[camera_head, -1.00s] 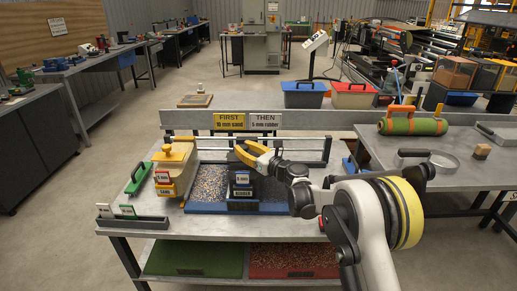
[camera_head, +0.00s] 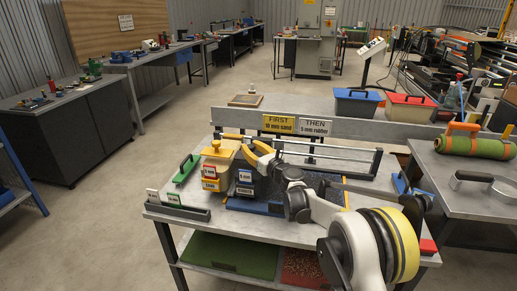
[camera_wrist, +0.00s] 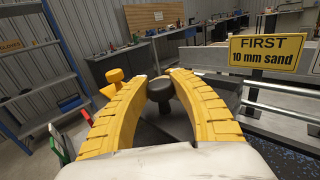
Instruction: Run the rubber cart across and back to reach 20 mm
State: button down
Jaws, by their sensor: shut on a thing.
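The dark rubber cart (camera_head: 246,183), labelled "5 mm" and "RUBBER", is at the left end of the blue-edged tray (camera_head: 258,207). It sits close beside the yellow sand cart (camera_head: 212,172), which has a yellow knob (camera_wrist: 115,75) in the wrist view. My gripper (camera_head: 254,154) has its yellow fingers around the rubber cart's black knob (camera_wrist: 160,88). In the wrist view the gripper (camera_wrist: 160,78) is shut on that knob. Dark speckled fill shows in the tray to the right of the cart, partly hidden by my arm.
A yellow sign (camera_head: 279,124) reads "FIRST 10 mm sand"; a grey sign (camera_head: 312,127) reads "THEN 5 mm rubber". Rails (camera_head: 330,158) run behind the tray. A green-handled tool (camera_head: 186,168) lies at the left. A green roll (camera_head: 475,144) lies on the right table.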

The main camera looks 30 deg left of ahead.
jog(key=shift+s+a, duration=0.15)
jog(key=shift+a, duration=0.15)
jog(key=c, duration=1.4)
grip_release()
jog(key=o, duration=0.3)
jog(key=shift+a, duration=0.2)
jog(key=shift+d, duration=0.1)
jog(key=shift+d, duration=0.25)
jog(key=v, duration=1.1)
jog(key=shift+s+d, duration=0.2)
jog(key=shift+d, duration=0.05)
